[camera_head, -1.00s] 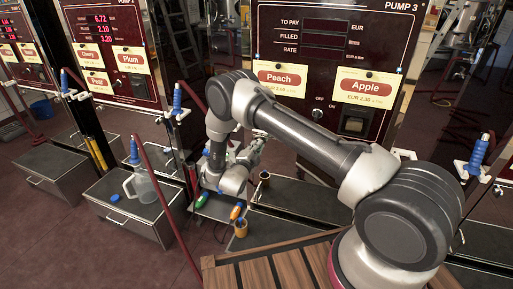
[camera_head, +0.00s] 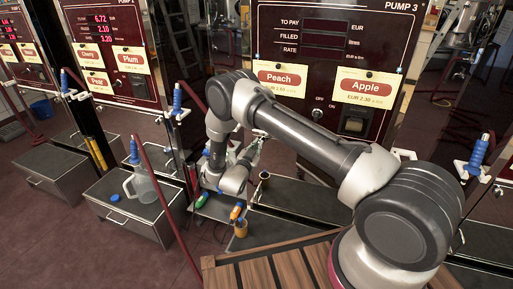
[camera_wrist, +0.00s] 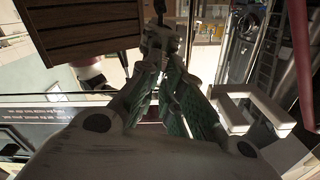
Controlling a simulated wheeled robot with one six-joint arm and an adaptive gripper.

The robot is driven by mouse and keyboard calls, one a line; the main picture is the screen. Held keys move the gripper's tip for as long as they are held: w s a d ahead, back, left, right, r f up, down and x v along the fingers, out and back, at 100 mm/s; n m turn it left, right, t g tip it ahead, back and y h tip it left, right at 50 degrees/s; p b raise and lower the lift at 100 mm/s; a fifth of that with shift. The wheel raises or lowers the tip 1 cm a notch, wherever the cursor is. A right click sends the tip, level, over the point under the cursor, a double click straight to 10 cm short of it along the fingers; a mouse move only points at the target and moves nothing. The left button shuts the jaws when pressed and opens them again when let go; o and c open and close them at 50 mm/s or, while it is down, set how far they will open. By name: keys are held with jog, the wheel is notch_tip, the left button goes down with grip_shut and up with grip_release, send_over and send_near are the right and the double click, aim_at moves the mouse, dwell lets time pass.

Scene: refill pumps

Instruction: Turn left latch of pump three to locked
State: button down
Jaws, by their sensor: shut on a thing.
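Pump three (camera_head: 346,25) is the dark red panel with Peach and Apple cards. My gripper (camera_head: 258,142) is low in front of its left side, partly behind my own arm in the head view. In the wrist view my gripper (camera_wrist: 162,38) has its green-padded fingers closed together at the tips on a small thing, which I take to be the left latch. The fingers mostly hide it, so its turn angle cannot be read. A white bracket (camera_wrist: 250,108) shows right of the fingers in the wrist view.
A blue-handled nozzle (camera_head: 177,97) hangs left of the panel, and another (camera_head: 478,152) at the right. A clear jug (camera_head: 143,184) stands on a dark box. A red slanted post (camera_head: 165,198) and a wooden slatted top (camera_head: 280,264) are near my arm.

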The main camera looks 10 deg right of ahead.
jog(key=n, duration=0.3)
jog(key=shift+n, duration=0.4)
dwell(0.4)
jog(key=c, duration=1.6)
grip_release()
jog(key=shift+s, duration=0.1)
jog(key=v, duration=1.2)
